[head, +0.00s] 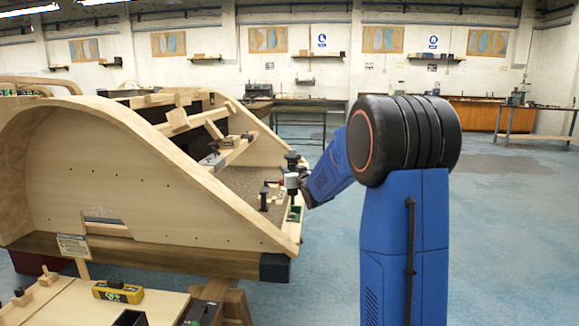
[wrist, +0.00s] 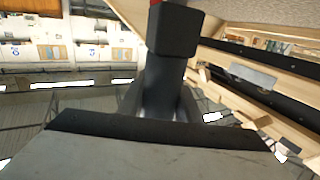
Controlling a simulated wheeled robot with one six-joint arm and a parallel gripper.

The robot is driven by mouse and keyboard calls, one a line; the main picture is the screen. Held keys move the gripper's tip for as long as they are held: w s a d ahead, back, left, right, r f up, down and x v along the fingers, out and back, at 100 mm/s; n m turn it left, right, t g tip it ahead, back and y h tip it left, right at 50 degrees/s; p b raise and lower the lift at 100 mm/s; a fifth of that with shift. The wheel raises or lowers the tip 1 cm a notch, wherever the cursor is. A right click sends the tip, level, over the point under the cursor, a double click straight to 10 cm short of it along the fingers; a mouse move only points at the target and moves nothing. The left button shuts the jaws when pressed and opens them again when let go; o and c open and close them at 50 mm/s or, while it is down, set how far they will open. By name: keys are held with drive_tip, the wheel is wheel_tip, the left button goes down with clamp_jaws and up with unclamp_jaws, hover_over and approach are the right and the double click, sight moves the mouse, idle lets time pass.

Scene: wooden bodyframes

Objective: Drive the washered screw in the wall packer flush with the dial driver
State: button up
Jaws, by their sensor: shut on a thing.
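My gripper (head: 303,184) is at the near right end of the wooden bodyframe (head: 120,195), low over its floor. It is shut on a dark, grey-bodied tool, which looks like the dial driver (head: 291,181). In the wrist view the tool is a black block on a dark stem (wrist: 172,35), rising between the fingers (wrist: 160,100). The wrist picture appears inverted, with the ceiling low in it. I cannot make out the washered screw or tell which timber is the wall packer. The driver's tip and any contact are hidden or too small to tell.
A black upright tool (head: 264,198) and a green tray (head: 294,214) are close to my gripper. Timber braces (head: 185,125) cross the frame behind. The blue floor (head: 510,230) to the right is open.

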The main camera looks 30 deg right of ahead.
drive_tip(key=shift+f, duration=2.75)
idle(5.2)
